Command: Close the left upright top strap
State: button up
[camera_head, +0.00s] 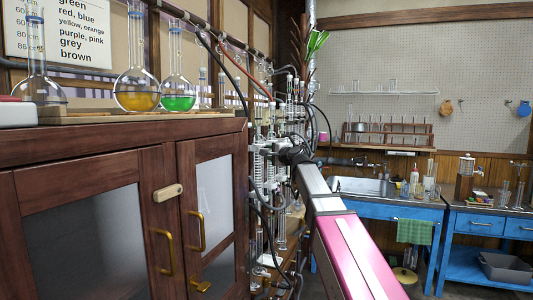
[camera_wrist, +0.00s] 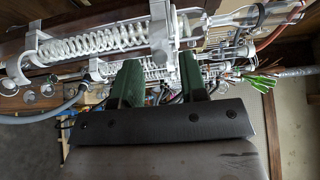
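The reflux rig (camera_head: 262,165) stands beside the wooden cabinet in the head view, with coiled glass condensers and hoses. In the wrist view a coiled condenser (camera_wrist: 95,42) lies across the top, with a pale clamp (camera_wrist: 163,32) near its middle and another pale clamp (camera_wrist: 38,48) toward its left end. More glass and clamps show behind. My gripper (camera_wrist: 158,62) has its two green fingers apart, with part of the rig visible beyond the gap. No grasp shows. In the head view my arm reaches to the rig and its end is hard to make out. I cannot tell which part is the left upright top strap.
Dark and red hoses (camera_head: 228,58) hang around the rig. The cabinet (camera_head: 90,220) fills the left, with round flasks (camera_head: 137,92) on top. A blue sink table (camera_head: 385,208) stands behind on the right. Some floor is clear between it and my arm.

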jog(key=shift+x, duration=1.55)
grip_shut()
